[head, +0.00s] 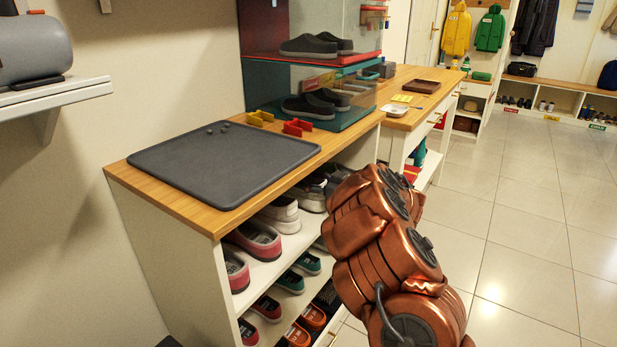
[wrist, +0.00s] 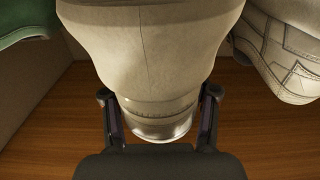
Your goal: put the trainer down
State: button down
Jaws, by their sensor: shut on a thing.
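In the wrist view my gripper (wrist: 159,97) has one dark finger on each side of the narrow near end of a beige-grey trainer (wrist: 150,45). It is shut on that end, and a shiny pale band shows between the fingers. The trainer points away from me, and its far end is cut off by the top of the picture. A wooden surface (wrist: 60,115) lies below; I cannot tell whether the trainer touches it. In the head view my gripper and the held trainer are hidden behind my copper arm.
A pale stitched shoe (wrist: 285,55) is close on the right, and a green item (wrist: 25,22) is at the upper left. The cubby (head: 165,250) holds several shoes. On its top, a grey mat (head: 225,160) has wide clear room, with clear boxes (head: 310,95) behind.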

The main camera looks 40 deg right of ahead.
jog(key=shift+c, duration=1.4)
grip_release()
jog(key=shift+r, duration=0.1)
jog(key=shift+r+b, duration=0.2)
jog(key=shift+b, duration=0.1)
jog(key=p+v, duration=0.2)
jog(key=v, duration=1)
jog(key=shift+r, duration=0.2)
